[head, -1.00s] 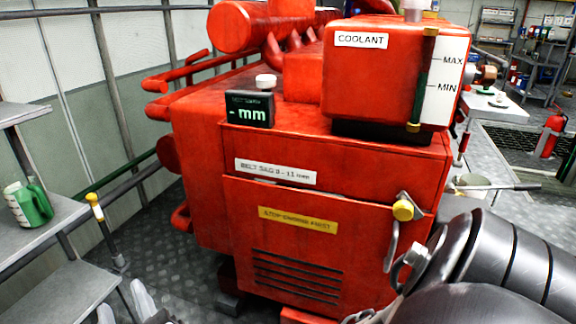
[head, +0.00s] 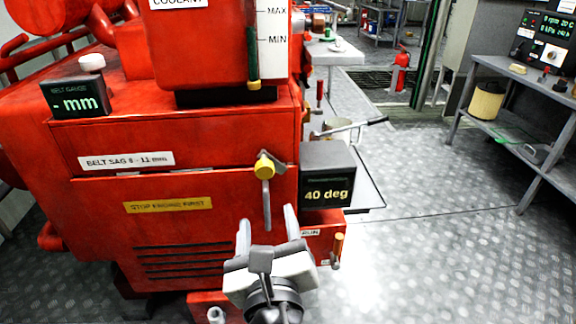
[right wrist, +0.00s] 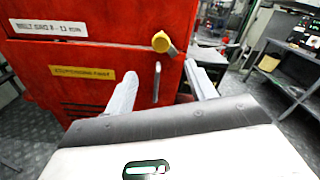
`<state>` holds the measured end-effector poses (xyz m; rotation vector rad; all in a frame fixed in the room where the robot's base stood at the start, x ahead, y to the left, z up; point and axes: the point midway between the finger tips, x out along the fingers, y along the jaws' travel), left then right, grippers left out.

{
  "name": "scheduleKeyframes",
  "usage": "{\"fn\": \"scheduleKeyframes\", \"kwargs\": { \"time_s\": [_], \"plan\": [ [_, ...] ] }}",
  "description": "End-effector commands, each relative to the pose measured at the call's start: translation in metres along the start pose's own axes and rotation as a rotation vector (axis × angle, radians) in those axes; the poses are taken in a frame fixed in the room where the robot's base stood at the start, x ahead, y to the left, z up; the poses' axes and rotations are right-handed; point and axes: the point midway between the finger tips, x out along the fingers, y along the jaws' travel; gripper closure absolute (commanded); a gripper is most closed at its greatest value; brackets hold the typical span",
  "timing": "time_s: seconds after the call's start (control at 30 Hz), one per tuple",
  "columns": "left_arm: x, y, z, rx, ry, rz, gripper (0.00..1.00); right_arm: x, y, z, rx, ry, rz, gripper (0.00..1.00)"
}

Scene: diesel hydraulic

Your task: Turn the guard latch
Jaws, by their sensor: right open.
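The guard latch has a yellow knob (head: 264,168) and a grey handle (head: 267,203) that hangs straight down on the red engine guard (head: 90,215). In the right wrist view, the yellow knob (right wrist: 161,42) and the handle (right wrist: 157,82) also show, the handle appearing between the fingers. My right gripper (head: 266,221) is open and empty, its fingers pointing at the guard just below the handle's lower end in the head view. I cannot tell whether it touches the handle. My left gripper is out of view.
A black display reading "40 deg" (head: 327,178) stands right of the latch. A smaller yellow-topped lever (head: 338,250) sits below it. The belt gauge (head: 76,97) rests on the guard's top at left. A grey bench (head: 528,105) stands at right. Open floor lies between.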

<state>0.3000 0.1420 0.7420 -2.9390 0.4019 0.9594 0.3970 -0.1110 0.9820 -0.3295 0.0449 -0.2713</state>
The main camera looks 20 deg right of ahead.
Motion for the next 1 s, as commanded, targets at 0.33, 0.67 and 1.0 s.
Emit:
{"fn": "scheduleKeyframes", "kwargs": {
  "time_s": [0.33, 0.67, 1.0],
  "plan": [
    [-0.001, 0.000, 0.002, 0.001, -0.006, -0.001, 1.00, 0.072, -0.005, 0.000, -0.003, 0.000, -0.012, 0.45],
    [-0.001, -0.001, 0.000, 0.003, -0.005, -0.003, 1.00, 0.132, -0.004, -0.001, -0.001, 0.001, -0.008, 0.45],
    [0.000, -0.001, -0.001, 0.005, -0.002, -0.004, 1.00, 0.148, -0.004, -0.001, 0.000, 0.002, -0.005, 0.45]
  ]
}}
